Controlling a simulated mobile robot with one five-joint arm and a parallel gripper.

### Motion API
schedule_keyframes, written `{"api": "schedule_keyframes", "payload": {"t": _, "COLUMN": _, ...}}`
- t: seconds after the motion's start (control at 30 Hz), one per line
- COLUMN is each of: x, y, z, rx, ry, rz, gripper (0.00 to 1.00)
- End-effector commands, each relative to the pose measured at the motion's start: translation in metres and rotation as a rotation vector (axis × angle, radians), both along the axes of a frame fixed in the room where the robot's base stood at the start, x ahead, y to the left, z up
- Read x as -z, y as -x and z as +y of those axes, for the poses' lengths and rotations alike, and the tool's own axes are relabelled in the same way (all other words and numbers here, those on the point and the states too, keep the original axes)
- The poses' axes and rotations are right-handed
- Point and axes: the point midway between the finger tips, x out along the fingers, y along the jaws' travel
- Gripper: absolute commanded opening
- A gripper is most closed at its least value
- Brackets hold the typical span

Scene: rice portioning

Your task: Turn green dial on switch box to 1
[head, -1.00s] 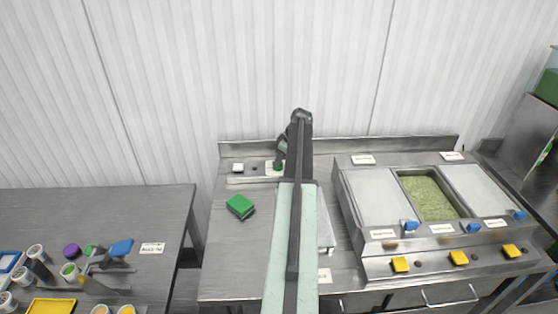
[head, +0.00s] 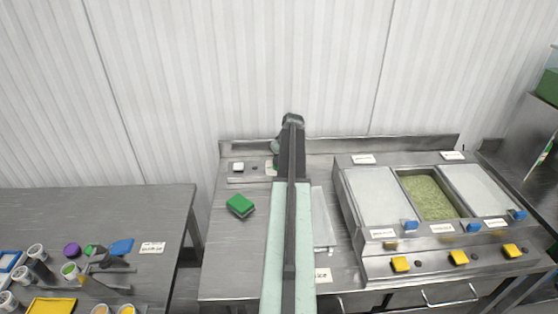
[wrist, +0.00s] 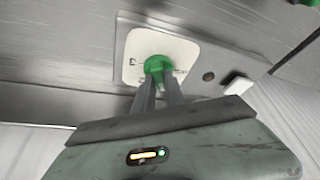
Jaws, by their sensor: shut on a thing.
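The green dial (wrist: 158,63) sits on a white plate (wrist: 188,47) of the switch box in the wrist view. My gripper (wrist: 157,78) is shut on the dial, with one finger on each side. Small dark marks show on the plate around the dial, but I cannot read them or tell the dial's setting. In the head view the switch box (head: 238,180) lies at the back left of the middle counter. There my arm hides the dial and my fingertips; only an edge of the white plate shows.
A tray (head: 323,220) lies right of my arm. The food-well unit (head: 347,215) stands further right. A wall rises close behind.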

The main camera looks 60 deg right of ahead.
Motion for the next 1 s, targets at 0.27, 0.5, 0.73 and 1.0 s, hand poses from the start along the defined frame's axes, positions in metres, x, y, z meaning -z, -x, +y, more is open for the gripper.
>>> {"api": "schedule_keyframes", "payload": {"t": 0.27, "x": 0.0, "y": 0.0, "z": 0.0, "rx": 0.002, "ry": 0.0, "rz": 0.001, "gripper": 0.0}}
{"api": "schedule_keyframes", "payload": {"t": 0.5, "x": 0.0, "y": 0.0, "z": 0.001, "rx": 0.001, "ry": -0.001, "rz": 0.001, "gripper": 0.36}}
{"api": "schedule_keyframes", "payload": {"t": 0.73, "x": 0.0, "y": 0.0, "z": 0.001, "rx": 0.001, "ry": -0.001, "rz": 0.001, "gripper": 0.36}}
{"api": "schedule_keyframes", "payload": {"t": 1.0, "x": -0.026, "y": 0.007, "z": 0.004, "rx": 0.002, "ry": -0.001, "rz": 0.001, "gripper": 0.36}}
